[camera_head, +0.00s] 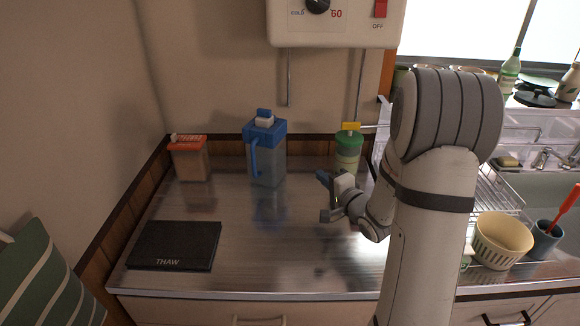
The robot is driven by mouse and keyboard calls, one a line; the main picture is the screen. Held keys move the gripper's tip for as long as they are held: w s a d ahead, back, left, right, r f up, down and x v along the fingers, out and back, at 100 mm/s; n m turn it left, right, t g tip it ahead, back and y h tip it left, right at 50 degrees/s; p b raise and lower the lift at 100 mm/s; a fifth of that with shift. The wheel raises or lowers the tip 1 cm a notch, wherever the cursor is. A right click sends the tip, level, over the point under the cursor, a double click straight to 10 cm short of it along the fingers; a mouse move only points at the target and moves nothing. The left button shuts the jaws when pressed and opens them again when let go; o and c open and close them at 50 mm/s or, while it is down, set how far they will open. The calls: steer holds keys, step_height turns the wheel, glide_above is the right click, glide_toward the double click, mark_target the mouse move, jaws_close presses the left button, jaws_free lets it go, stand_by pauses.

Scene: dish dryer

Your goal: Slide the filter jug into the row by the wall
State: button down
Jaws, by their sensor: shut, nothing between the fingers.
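The filter jug (268,165) has a clear body, a blue lid and a blue handle on its left side. It stands upright near the back of the steel counter. To its left, an orange-lidded container (190,162) stands by the wall. To its right stands a green-lidded container (347,155) with a yellow top. My gripper (324,196) is shut and empty, to the right of the jug and in front of the green-lidded container, apart from the jug. My arm hides part of the counter's right side.
A black THAW board (174,246) lies at the front left. The counter's middle (270,250) is clear. A water heater (335,22) hangs above.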

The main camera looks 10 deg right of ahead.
steer(key=shift+s+f+m+y, duration=0.1)
steer(key=shift+f+m+y, duration=0.25)
steer(key=shift+m+y, duration=0.05)
steer(key=shift+w+a+t, duration=0.2)
steer(key=shift+t, duration=0.1)
glide_toward(283, 154)
steer(key=w, duration=0.2)
steer(key=w+d, duration=0.1)
steer(key=shift+w, duration=0.4)
steer(key=a, duration=0.1)
steer(key=w+a, duration=0.1)
steer(key=a, duration=0.1)
steer(key=shift+w+a, duration=0.2)
